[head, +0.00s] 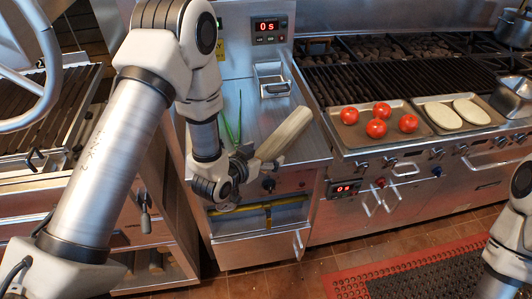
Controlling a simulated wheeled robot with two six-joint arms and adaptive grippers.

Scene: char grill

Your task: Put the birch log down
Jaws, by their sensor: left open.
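The birch log (285,133) is a pale grey-brown split piece in the head view. It lies slantwise over the front right part of the steel counter (235,88), its near end by the front edge. My left gripper (246,160) is at that near end, with its jaws open. The gripper hides part of the near end, and I cannot tell whether its fingers touch the log. My right arm (510,250) shows at the lower right edge; its gripper is out of view.
Green tongs (233,118) lie on the counter left of the log. A small steel basket (271,80) stands behind it. To the right are a tray with tomatoes (376,128), a tray with pale patties (472,110) and a long grill (400,80). Another grill (50,110) is at left.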

